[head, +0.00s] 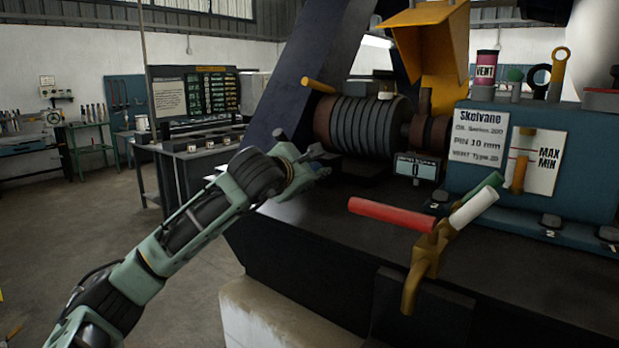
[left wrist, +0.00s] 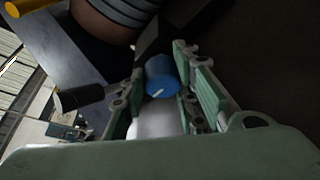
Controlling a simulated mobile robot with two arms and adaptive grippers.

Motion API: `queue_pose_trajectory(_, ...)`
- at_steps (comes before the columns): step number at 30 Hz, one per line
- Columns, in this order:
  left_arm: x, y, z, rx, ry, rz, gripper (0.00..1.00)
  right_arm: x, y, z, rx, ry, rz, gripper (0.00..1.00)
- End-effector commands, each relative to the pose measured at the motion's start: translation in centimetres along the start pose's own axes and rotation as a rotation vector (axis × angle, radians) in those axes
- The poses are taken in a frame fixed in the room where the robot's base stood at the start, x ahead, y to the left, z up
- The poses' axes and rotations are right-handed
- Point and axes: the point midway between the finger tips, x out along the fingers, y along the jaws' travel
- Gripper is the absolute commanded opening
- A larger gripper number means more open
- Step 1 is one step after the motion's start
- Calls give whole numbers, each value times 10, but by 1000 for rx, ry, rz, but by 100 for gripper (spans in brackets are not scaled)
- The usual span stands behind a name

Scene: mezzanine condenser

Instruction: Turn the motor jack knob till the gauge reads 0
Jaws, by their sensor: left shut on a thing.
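The motor jack knob (left wrist: 162,75) is a blue round knob with a white mark in the left wrist view. It sits between the two green finger pads of my left gripper (left wrist: 165,90), which is shut on it. In the head view my left gripper (head: 318,165) is at the near left end of the machine bed, below the ribbed motor (head: 360,124). The knob is hidden there by the gripper. The gauge (head: 415,169), a small display right of the gripper, appears to read 0. My right gripper is in neither view.
A yellow pin (head: 318,86) sticks out above the gripper. Red, white and green levers (head: 393,214) stand at the front of the bed. A blue tank (head: 540,160) with a MAX/MIN plate is at right.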

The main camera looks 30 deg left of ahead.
Motion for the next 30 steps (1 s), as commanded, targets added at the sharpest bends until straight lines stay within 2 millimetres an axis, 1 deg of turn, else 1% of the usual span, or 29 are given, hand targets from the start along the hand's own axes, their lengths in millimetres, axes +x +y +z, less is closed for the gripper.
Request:
queue_pose_trajectory(1, 0, 2, -2, 8, 5, 8, 2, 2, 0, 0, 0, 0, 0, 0)
queue_pose_trajectory(16, -1, 4, -1, 20, 3, 16, 2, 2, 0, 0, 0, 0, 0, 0)
queue_pose_trajectory(17, -1, 4, -1, 20, 2, 16, 30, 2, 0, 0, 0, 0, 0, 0)
queue_pose_trajectory(18, -1, 4, -1, 20, 2, 16, 34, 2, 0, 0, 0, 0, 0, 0)
queue_pose_trajectory(21, -1, 4, 0, 20, 2, 15, 43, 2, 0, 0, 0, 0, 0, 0)
queue_pose_trajectory(30, 0, 2, 0, 20, -1, 11, 43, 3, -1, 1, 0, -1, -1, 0)
